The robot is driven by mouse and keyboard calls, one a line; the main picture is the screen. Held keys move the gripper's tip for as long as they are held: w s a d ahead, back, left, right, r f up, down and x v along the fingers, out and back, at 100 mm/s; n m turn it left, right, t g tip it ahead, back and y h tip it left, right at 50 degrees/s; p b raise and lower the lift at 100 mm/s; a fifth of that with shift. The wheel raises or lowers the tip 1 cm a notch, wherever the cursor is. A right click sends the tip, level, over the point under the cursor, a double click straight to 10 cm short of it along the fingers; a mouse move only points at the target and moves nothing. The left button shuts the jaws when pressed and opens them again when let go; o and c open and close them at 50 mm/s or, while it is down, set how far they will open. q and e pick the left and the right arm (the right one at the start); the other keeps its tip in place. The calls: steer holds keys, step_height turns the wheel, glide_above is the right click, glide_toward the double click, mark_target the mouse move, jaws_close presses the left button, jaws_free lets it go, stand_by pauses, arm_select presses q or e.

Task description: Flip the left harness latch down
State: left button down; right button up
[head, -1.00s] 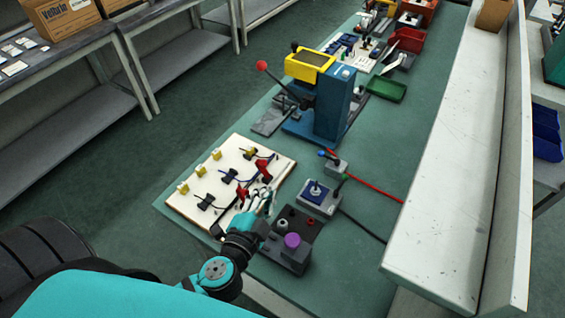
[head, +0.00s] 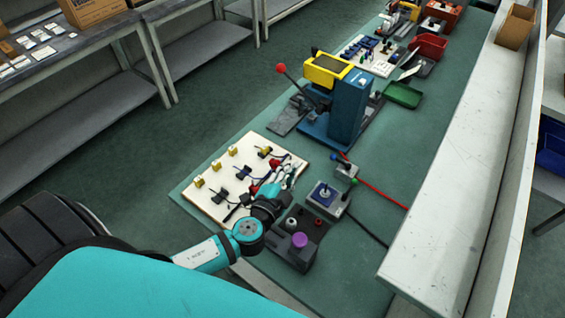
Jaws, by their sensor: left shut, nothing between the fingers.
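The white harness board (head: 226,170) lies on the green bench at left centre, with yellow blocks, black connectors and dark wires. One small red part, which looks like a latch (head: 275,163), stands near its right edge. Another red part (head: 254,189) shows just left of my left arm. Whether either latch is up or down is too small to tell. My left gripper (head: 289,172) is shut and empty, over the board's right edge, close beside the upper red part. I cannot tell whether they touch. My arm hides the board's near right corner. My right gripper is out of view.
A blue press (head: 348,108) with a red-knobbed lever stands beyond the board. Right of my gripper are a grey box with a blue top (head: 326,199) and a dark box with a purple knob (head: 299,241). A pale shelf (head: 455,150) bounds the right.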

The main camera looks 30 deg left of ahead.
arm_select(q)
steer(key=shift+w+a+f, duration=0.45)
steer(key=shift+a+f, duration=0.25)
steer(key=shift+a, duration=0.1)
steer(key=shift+w+a+f, duration=0.45)
steer(key=shift+a+f, duration=0.2)
steer(key=shift+a, duration=0.15)
steer(key=shift+a+n+g+b, duration=0.3)
steer(key=shift+a+n, duration=0.1)
steer(key=shift+n, duration=0.5)
steer(key=shift+w+a+r+n+h, duration=0.1)
steer(key=shift+r+n+h, duration=0.05)
steer(key=shift+n+h, duration=0.2)
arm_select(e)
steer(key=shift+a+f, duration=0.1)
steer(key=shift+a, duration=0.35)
